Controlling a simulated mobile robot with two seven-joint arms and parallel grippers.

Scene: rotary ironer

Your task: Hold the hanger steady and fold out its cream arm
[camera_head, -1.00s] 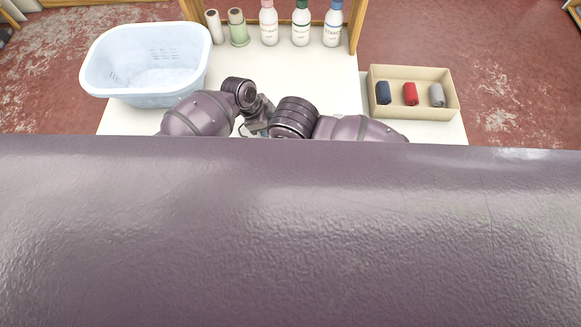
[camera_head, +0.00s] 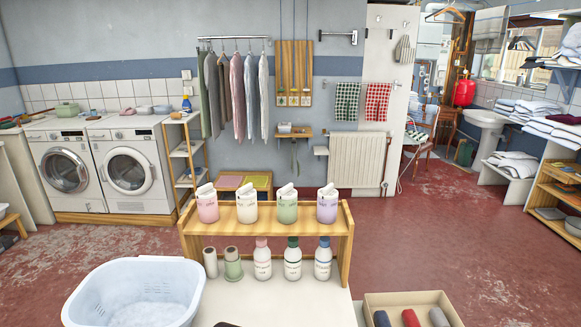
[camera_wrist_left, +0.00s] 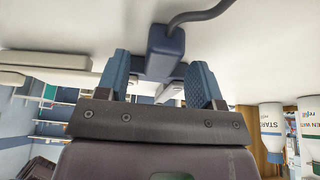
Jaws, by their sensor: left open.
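In the left wrist view, a dark blue block (camera_wrist_left: 165,52) with a curved grey rod (camera_wrist_left: 200,14) coming from it lies against the white surface; it looks like the hanger's body and hook. A pale cream bar (camera_wrist_left: 45,58) extends to the left of it and may be the cream arm; its joint is hidden. My left gripper (camera_wrist_left: 160,62) is open, its two blue fingers standing apart on either side of the block. I cannot tell whether they touch it.
A wooden shelf (camera_head: 268,221) with several containers stands behind. Bottles (camera_head: 292,260) and spools (camera_head: 232,264) line its foot. Red floor lies open beyond.

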